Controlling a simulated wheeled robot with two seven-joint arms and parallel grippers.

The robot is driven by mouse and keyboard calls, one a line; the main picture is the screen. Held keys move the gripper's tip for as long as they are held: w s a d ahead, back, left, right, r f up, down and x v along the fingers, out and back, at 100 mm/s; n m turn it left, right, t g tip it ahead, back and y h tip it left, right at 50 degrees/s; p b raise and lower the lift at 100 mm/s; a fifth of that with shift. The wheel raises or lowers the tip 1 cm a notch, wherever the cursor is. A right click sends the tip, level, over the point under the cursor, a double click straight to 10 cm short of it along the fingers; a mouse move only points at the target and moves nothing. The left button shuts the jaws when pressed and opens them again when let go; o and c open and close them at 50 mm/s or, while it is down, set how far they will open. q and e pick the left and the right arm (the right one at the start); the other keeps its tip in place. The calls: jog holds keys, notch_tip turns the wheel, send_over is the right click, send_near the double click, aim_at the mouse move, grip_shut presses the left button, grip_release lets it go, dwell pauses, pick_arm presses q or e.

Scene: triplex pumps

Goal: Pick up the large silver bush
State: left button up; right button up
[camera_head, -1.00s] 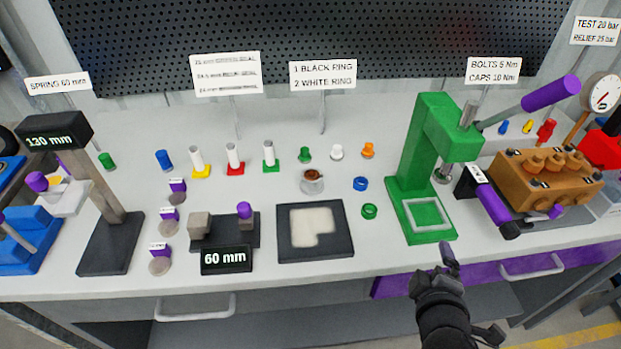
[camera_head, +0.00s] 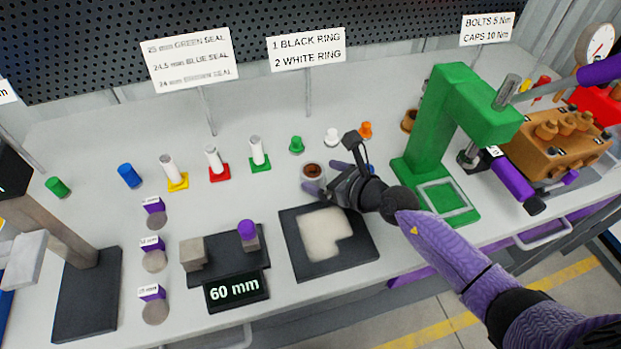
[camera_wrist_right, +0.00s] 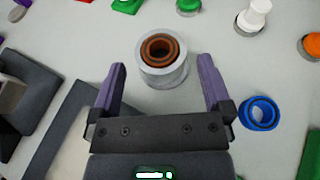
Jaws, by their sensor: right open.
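The large silver bush (camera_head: 312,187) stands upright on the bench behind the dark tray, with brown rings inside its top. It also shows in the right wrist view (camera_wrist_right: 165,77), centred just ahead of and between the two purple fingers. My right gripper (camera_head: 333,178) is open and empty beside the bush, its fingers pointing at it. In the right wrist view the gripper (camera_wrist_right: 162,66) has one fingertip on each side of the bush, with visible gaps. My left gripper is not in view.
A dark tray (camera_head: 366,244) with a pale inset lies in front of the bush. A blue ring (camera_wrist_right: 245,113) lies right of the fingers. Green, white and orange plugs stand behind. The green press (camera_head: 408,170) stands to the right.

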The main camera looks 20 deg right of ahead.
jog(key=shift+x, duration=0.8)
jog(key=shift+d+r, duration=0.1)
grip_shut()
